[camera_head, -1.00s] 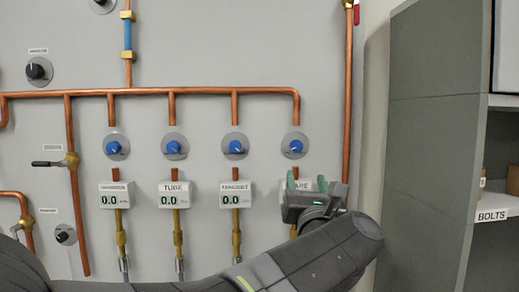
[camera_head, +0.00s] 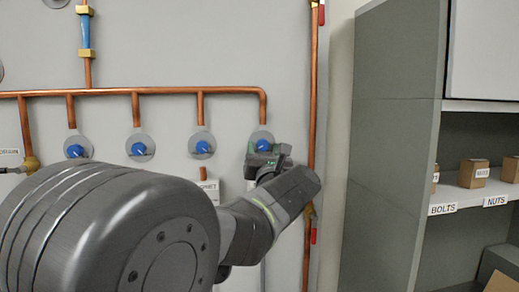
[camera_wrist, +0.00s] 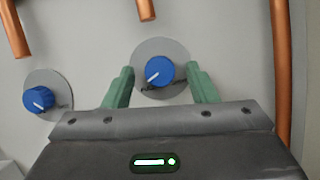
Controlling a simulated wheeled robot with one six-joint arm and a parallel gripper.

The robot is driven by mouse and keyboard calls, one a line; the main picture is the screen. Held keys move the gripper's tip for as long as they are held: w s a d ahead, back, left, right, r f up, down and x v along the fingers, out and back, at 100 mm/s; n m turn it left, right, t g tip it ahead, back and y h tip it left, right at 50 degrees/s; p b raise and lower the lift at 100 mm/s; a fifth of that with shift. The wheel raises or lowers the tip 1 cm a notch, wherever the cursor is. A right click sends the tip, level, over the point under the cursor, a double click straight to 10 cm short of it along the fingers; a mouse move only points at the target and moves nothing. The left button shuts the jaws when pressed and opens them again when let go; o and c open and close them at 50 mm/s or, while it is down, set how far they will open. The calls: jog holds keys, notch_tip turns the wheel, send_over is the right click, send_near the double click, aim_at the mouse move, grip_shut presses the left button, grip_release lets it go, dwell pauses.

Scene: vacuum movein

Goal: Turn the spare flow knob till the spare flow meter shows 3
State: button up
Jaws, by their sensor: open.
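The spare flow knob (camera_head: 263,144) is the rightmost blue knob, on a round grey plate under the right end of the copper manifold. In the wrist view the blue knob (camera_wrist: 159,72) shows a white pointer line slanting to the lower left. My gripper (camera_head: 266,152) is at the knob, partly covering it in the head view. The wrist view shows my gripper's (camera_wrist: 160,82) green fingers open, one on each side of the knob, with gaps to it. The spare flow meter is hidden behind my arm, so its reading does not show.
A neighbouring blue knob (camera_wrist: 39,98) sits to the left, and more blue knobs (camera_head: 138,146) line the row. A vertical copper pipe (camera_head: 312,110) runs close to the right of my gripper. A grey shelf unit (camera_head: 395,130) stands further right.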

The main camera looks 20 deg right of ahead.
jog(key=shift+c, duration=0.4)
jog(key=c, duration=0.9)
jog(key=m+g+h, duration=0.1)
jog(key=m, duration=0.2)
jog(key=m+h, duration=0.2)
jog(key=m, duration=0.1)
jog(key=shift+a+m+g, duration=0.15)
jog(key=shift+m+g, duration=0.15)
jog(key=shift+g, duration=0.1)
jog(key=o, duration=1)
jog(key=b+v, duration=0.3)
jog(key=v, duration=1.1)
jog(key=shift+w+r, duration=0.1)
jog(key=shift+w, duration=0.1)
